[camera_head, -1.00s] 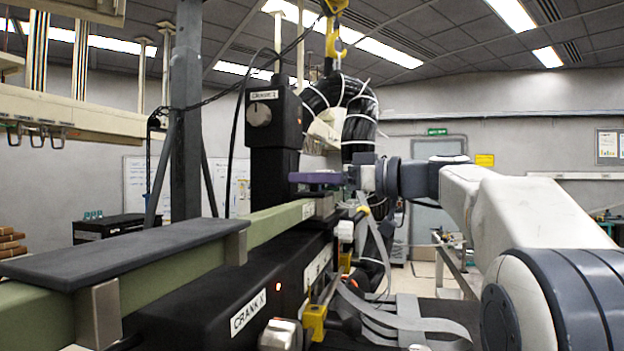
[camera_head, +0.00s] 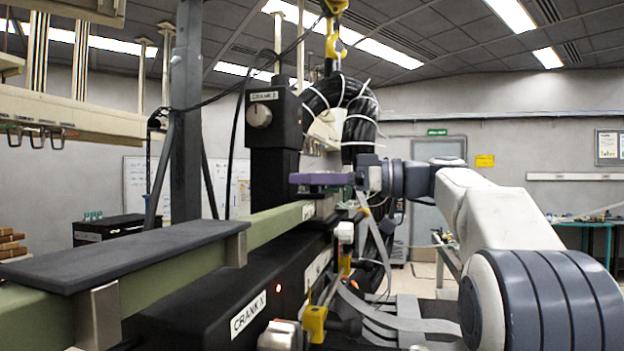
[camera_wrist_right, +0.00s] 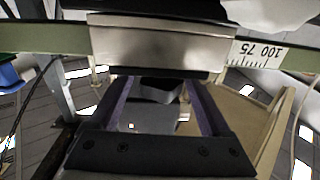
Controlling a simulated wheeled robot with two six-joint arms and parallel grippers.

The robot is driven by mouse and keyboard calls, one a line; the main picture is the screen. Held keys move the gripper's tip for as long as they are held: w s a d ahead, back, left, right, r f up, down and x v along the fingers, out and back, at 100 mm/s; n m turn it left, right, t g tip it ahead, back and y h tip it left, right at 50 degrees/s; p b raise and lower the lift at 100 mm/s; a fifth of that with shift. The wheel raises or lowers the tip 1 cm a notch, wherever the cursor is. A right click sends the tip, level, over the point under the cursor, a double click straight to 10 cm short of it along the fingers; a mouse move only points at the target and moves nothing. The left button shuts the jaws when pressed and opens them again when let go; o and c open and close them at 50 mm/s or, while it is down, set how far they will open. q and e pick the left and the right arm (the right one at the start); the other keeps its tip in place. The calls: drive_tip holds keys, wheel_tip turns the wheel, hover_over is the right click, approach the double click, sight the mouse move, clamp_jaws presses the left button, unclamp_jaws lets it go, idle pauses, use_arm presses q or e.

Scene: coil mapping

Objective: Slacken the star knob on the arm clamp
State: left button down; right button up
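In the right wrist view, a bright metal clamp block (camera_wrist_right: 160,46) sits on the green rail (camera_wrist_right: 50,42) with a printed scale. A dark knob (camera_wrist_right: 160,88) shows below the block, partly hidden, so its star shape is not clear. My right gripper (camera_wrist_right: 160,82) is open, with its two purple fingers on either side of the knob in the picture and gaps between. I cannot tell whether they are level with it. In the head view my right gripper (camera_head: 297,180) is above the far part of the rail, before the black column. My left gripper is not in view.
A dark pad (camera_head: 120,252) lies along the near rail on metal brackets. A black box marked CRANK X (camera_head: 250,312) lies beside the rail. The black column marked CRANK Z (camera_head: 270,150) and thick cable bundle (camera_head: 360,130) stand close to my right gripper.

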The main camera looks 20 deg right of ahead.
drive_tip(key=shift+d, duration=0.1)
drive_tip(key=shift+s+d, duration=0.2)
drive_tip(key=shift+d, duration=0.15)
drive_tip(key=b+v, duration=0.1)
drive_tip(key=v, duration=0.8)
drive_tip(key=shift+s+d+b, duration=0.2)
drive_tip(key=shift+b, duration=0.15)
